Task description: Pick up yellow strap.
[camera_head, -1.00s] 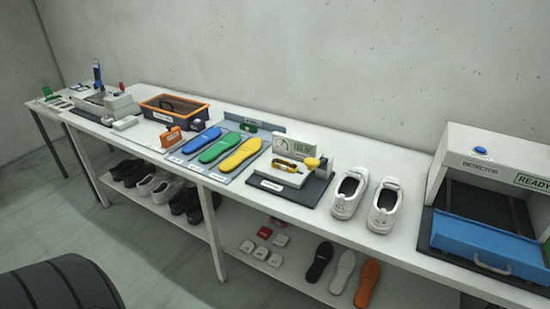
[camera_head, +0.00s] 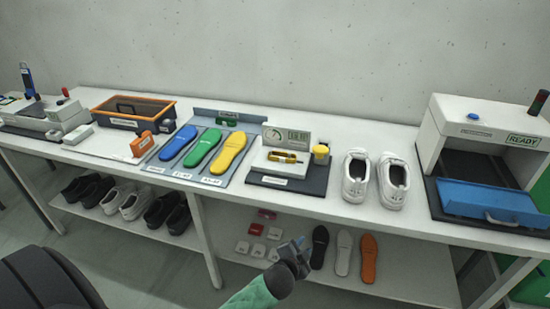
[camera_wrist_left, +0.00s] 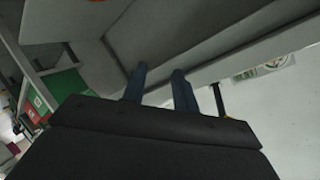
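A small yellow piece (camera_head: 285,157), which looks like the yellow strap, lies across the white fixture with a gauge (camera_head: 290,138) on the table. Its exact shape is too small to tell. My left gripper (camera_head: 300,245) is low in front of the table, below and well apart from the yellow piece. In the left wrist view its two fingers (camera_wrist_left: 159,78) stand apart with nothing between them. The yellow piece cannot be made out in that view. My right gripper is not in view.
A yellow knob (camera_head: 320,151) stands at the fixture's right. White shoes (camera_head: 357,178) are beside it, then the detector with its blue tray (camera_head: 488,201). Blue, green and yellow insoles (camera_head: 228,153) lie left. The table's front edge and the lower shelf (camera_head: 400,275) are near the gripper.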

